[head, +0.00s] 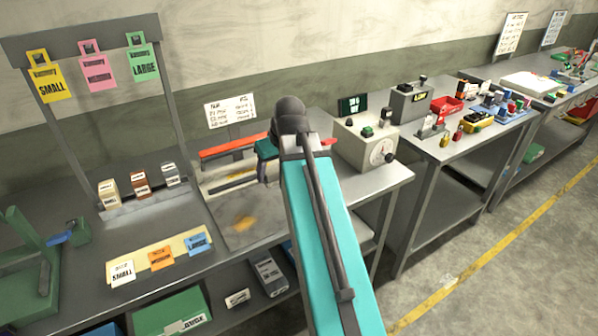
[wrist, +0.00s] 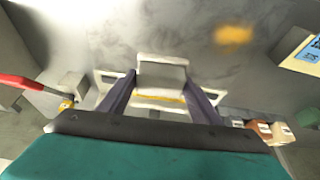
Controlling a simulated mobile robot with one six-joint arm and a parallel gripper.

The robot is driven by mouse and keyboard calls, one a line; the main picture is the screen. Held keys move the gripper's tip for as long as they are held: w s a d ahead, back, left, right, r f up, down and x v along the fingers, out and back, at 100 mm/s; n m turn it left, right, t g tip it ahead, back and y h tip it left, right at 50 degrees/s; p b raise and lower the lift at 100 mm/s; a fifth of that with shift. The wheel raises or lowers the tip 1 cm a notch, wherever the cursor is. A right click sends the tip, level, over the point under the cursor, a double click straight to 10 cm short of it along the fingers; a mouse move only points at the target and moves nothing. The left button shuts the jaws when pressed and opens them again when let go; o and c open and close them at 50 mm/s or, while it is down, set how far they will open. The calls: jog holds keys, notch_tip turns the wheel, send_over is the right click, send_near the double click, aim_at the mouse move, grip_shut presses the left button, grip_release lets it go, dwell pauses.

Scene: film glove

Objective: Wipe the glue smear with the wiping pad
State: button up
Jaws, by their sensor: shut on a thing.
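The glue smear (head: 243,222) is a yellow-orange patch on the grey worktop panel, left of my gripper in the head view. It also shows in the upper right of the wrist view (wrist: 233,36). My gripper (wrist: 160,84) has its two dark fingers on either side of a pale grey block with a yellowish strip, which appears to be the wiping pad (wrist: 162,70). The gripper is shut on it. In the head view my gripper (head: 268,172) is partly hidden by my arm, and the pad cannot be made out. The pad is apart from the smear in the wrist view.
Labelled cards (head: 161,257) lie on a strip left of the smear. Small boxes (head: 140,184) stand behind it. A red-orange bar (head: 228,149) lies at the back, and a machine with a dial (head: 366,145) stands to the right. The panel around the smear is clear.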

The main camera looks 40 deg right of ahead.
jog(key=w+a+r, duration=0.1)
jog(key=w+a, duration=0.2)
jog(key=a, duration=0.7)
jog(key=w+a+r, duration=0.2)
jog(key=w+a, duration=0.2)
jog(key=a, duration=0.7)
jog(key=shift+a, duration=0.25)
